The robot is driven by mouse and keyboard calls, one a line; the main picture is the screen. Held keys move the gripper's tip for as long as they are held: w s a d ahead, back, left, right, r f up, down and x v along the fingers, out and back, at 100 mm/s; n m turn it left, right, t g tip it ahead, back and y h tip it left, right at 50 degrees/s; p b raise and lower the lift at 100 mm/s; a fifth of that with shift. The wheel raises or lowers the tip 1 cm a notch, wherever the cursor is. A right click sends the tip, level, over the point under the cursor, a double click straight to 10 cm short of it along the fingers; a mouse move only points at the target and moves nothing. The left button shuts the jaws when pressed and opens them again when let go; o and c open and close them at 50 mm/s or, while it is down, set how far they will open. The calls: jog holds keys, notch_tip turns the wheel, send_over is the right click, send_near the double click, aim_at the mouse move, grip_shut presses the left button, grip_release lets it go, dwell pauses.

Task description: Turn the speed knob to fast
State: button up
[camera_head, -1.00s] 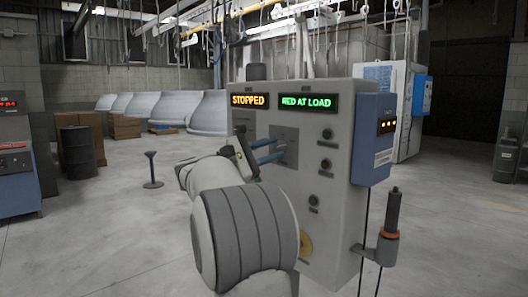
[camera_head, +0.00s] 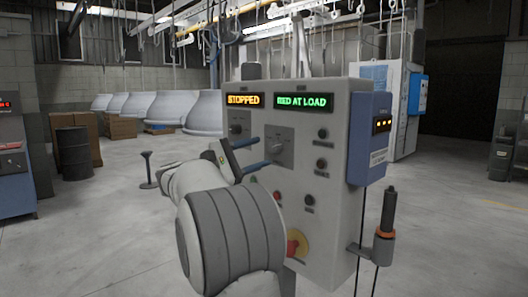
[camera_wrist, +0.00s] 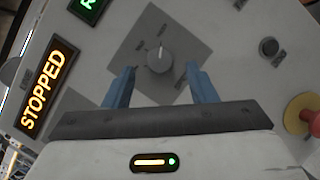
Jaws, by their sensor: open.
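The knob (camera_head: 278,147) sits on a dark square plate (camera_head: 287,158) in the middle of the grey control panel. In the wrist view the grey knob (camera_wrist: 160,59) has a pale mark, and the labels around it are too small to read. My gripper (camera_head: 263,151) is open, with its two blue fingers pointing at the panel. In the wrist view the fingertips of my gripper (camera_wrist: 160,70) straddle the line of the knob, but appear short of it and not touching. Another dark knob (camera_head: 236,129) sits to the left. I cannot read which is the speed knob.
An orange display (camera_head: 245,100) reads STOPPED; a green one (camera_head: 302,102) shows AT LOAD. Several dark buttons (camera_head: 321,163) line the panel's right side. A red mushroom button (camera_head: 293,247) on yellow sits low down. A dark-handled post (camera_head: 387,215) stands to the right.

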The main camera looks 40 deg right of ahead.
jog(key=shift+v, duration=2.1)
